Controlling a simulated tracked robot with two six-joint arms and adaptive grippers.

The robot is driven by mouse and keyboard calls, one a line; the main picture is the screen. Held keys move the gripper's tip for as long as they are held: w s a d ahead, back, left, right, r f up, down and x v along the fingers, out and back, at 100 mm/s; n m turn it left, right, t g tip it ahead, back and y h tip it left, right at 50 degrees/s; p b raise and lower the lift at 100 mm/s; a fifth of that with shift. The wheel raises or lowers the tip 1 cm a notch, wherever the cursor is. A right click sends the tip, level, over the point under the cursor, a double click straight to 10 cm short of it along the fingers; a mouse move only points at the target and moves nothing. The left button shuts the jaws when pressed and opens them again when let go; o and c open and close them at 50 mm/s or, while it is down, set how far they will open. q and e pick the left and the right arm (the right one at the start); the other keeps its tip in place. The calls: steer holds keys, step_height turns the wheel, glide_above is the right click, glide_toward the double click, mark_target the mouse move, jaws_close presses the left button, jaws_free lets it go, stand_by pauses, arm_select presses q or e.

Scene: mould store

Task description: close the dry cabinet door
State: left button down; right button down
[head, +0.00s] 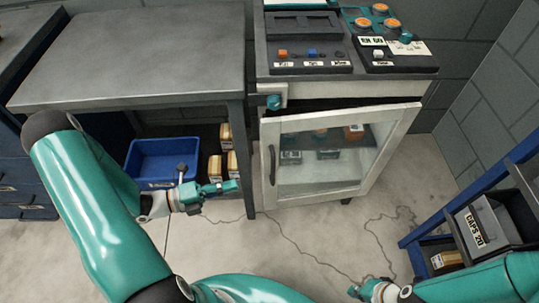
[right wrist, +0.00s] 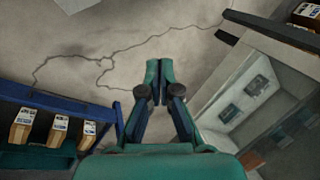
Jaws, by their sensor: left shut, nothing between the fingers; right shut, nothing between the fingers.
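The dry cabinet (head: 345,88) stands right of the grey bench. Its white-framed glass door (head: 392,140) has a dark handle (head: 272,165) on its left side. A dark gap shows above the door's top edge, so the door looks ajar; how far is hard to tell. My left gripper (head: 230,187) is shut and empty, left of the door and apart from it. My right gripper (head: 354,291) is shut and empty, low over the floor in front of the cabinet. In the right wrist view its fingers (right wrist: 158,66) are together, with the glass door (right wrist: 236,106) to the right.
A grey bench (head: 140,60) stands left, with a blue bin (head: 150,178) and several boxes (head: 227,138) beneath. A blue rack (head: 440,215) with a grey bin (head: 482,222) stands at right. The cracked floor (head: 300,232) before the cabinet is clear.

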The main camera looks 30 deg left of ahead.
arm_select(q)
steer(key=w+d+n+t+y, duration=0.1)
steer(key=w, duration=1)
steer(key=shift+w+d+r+n+b, duration=0.15)
steer(key=shift+w+r+n+b, duration=0.1)
steer(key=shift+r+n+b, duration=0.1)
arm_select(e)
steer(key=shift+s+d+f+n, duration=0.2)
steer(key=shift+s+f+n, duration=0.2)
steer(key=shift+s, duration=0.1)
